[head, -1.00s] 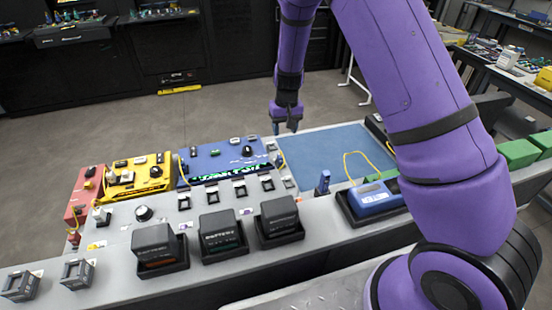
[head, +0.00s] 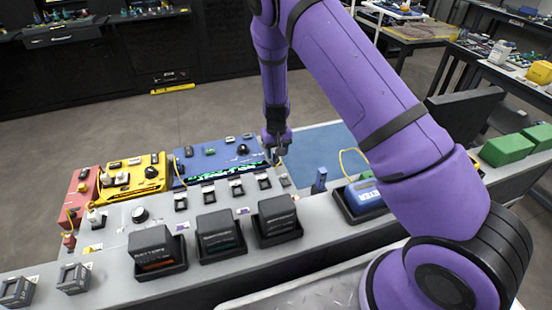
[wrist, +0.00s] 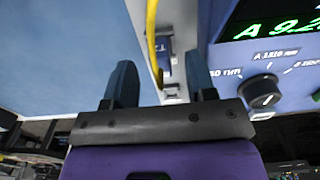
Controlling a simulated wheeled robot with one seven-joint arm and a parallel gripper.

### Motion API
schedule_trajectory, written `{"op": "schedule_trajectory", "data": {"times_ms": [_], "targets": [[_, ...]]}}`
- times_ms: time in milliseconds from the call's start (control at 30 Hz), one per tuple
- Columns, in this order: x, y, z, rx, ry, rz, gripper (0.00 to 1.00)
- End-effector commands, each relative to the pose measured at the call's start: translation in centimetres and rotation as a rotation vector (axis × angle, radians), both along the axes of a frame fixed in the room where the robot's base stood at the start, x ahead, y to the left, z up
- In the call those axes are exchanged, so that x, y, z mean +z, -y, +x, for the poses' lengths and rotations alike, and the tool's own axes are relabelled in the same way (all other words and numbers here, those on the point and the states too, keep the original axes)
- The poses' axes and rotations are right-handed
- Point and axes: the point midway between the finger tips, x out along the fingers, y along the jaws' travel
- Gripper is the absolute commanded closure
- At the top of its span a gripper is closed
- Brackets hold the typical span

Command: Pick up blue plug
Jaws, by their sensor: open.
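A small blue plug (wrist: 165,66) with a yellow cable shows in the wrist view, beyond and between my fingertips, against the strip beside the blue unit. My gripper (wrist: 162,76) is open, one finger on each side of the plug in that view, with nothing held. In the head view my gripper (head: 277,157) hangs just above the right edge of the blue unit, over the yellow cable. There the plug is mostly hidden by my gripper. The gap between fingertips and plug cannot be judged exactly.
The blue unit (head: 215,165) with a lit display stands left of my gripper, a blue mat (head: 318,150) right of it. Black battery boxes (head: 218,238) line the front, and a yellow unit (head: 134,178) is further left.

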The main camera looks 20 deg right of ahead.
Motion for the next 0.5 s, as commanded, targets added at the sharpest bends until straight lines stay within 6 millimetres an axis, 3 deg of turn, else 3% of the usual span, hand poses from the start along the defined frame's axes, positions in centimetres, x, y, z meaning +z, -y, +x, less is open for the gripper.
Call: {"op": "schedule_trajectory", "data": {"times_ms": [200,500], "targets": [[-2.5,-0.1,0.0,0.001,0.000,-0.001,0.49],[-2.8,-0.1,0.0,0.001,0.001,0.000,0.51]]}}
